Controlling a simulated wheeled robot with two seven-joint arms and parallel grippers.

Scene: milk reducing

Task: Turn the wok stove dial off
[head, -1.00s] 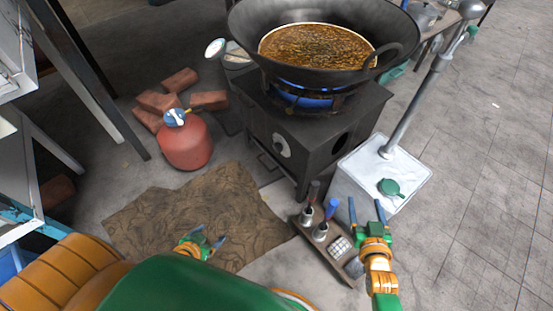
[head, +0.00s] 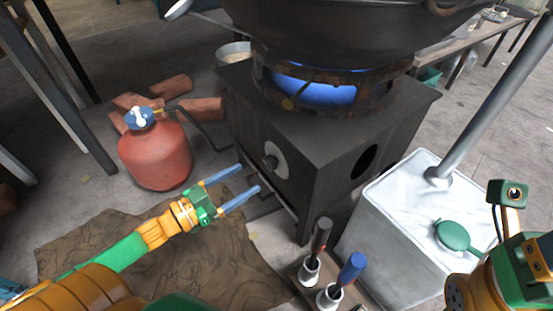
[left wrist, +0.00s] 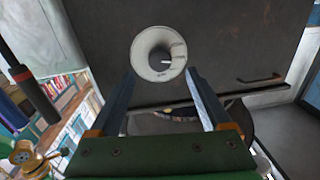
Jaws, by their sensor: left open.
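The stove dial (head: 272,160) is a pale round plate with a knob on the front of the dark metal stove (head: 300,125). In the left wrist view the dial (left wrist: 159,55) is just beyond my fingertips, roughly centred between them. A blue flame (head: 315,90) burns under the black wok (head: 340,28). My left gripper (head: 248,180) is open and empty, its blue fingers pointing at the dial from the lower left; it looks apart from it. My right gripper (head: 515,265) is at the lower right edge, its fingers not clearly visible.
A red gas cylinder (head: 155,158) with a hose stands left of the stove, near several bricks (head: 175,90). A white container (head: 405,225) with a green lid stands at right. Bottles (head: 330,295) sit in a rack in front. A brown mat (head: 90,240) covers the floor.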

